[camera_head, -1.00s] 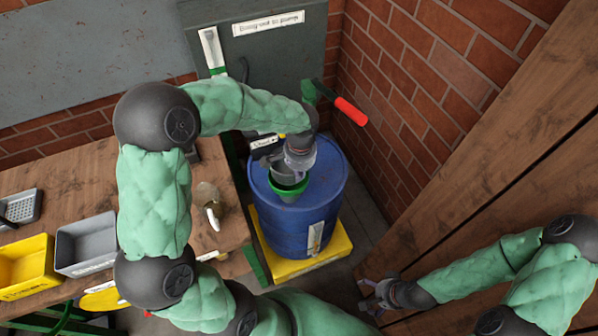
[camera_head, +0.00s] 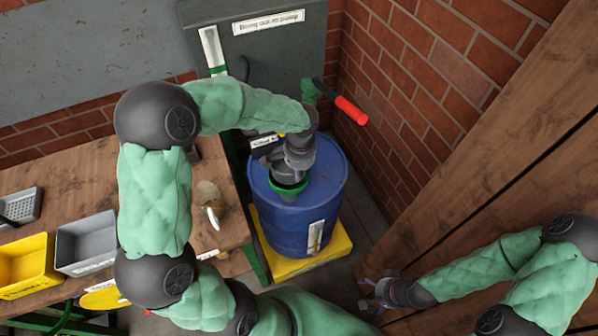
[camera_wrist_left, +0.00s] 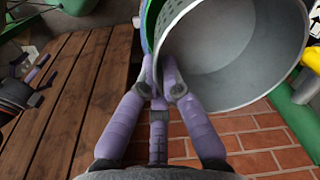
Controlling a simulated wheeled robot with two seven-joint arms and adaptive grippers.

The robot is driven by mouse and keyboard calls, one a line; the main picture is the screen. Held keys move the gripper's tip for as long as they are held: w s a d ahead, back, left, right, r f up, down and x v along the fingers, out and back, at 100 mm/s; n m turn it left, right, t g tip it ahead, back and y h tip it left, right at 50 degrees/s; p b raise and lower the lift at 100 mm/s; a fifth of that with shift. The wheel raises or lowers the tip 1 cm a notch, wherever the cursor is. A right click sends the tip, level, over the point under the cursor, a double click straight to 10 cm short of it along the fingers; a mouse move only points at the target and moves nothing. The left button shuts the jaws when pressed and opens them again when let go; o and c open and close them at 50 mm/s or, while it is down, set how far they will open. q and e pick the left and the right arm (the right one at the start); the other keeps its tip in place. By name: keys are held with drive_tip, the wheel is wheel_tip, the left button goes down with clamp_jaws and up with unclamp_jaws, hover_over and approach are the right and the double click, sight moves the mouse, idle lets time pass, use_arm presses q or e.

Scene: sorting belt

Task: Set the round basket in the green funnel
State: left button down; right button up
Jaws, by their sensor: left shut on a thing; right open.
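The green funnel (camera_head: 288,191) sits on top of the blue drum (camera_head: 300,222). My left gripper (camera_head: 285,160) is over the funnel. My right gripper (camera_head: 368,294) is open and empty at the lower right, away from the drum.
The drum stands on a yellow base (camera_head: 335,258). A grey cabinet (camera_head: 270,60) with a red-handled lever (camera_head: 350,110) stands behind it. A wooden bench (camera_head: 90,190) at left holds a yellow bin (camera_head: 28,262), a grey bin (camera_head: 86,245) and a perforated grey basket (camera_head: 22,207).

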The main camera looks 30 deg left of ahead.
use_arm(q)
drive_tip(key=shift+f, duration=0.15)
drive_tip(key=shift+f+b, duration=0.65)
drive_tip(key=shift+f, duration=0.2)
drive_tip(key=shift+f, duration=0.1)
drive_tip(key=shift+f+b, duration=0.5)
drive_tip(key=shift+f, duration=0.15)
drive_tip(key=shift+f, duration=0.2)
idle(0.6)
drive_tip(key=c, duration=1.3)
unclamp_jaws()
drive_tip(key=shift+c, duration=0.2)
drive_tip(key=shift+c, duration=0.2)
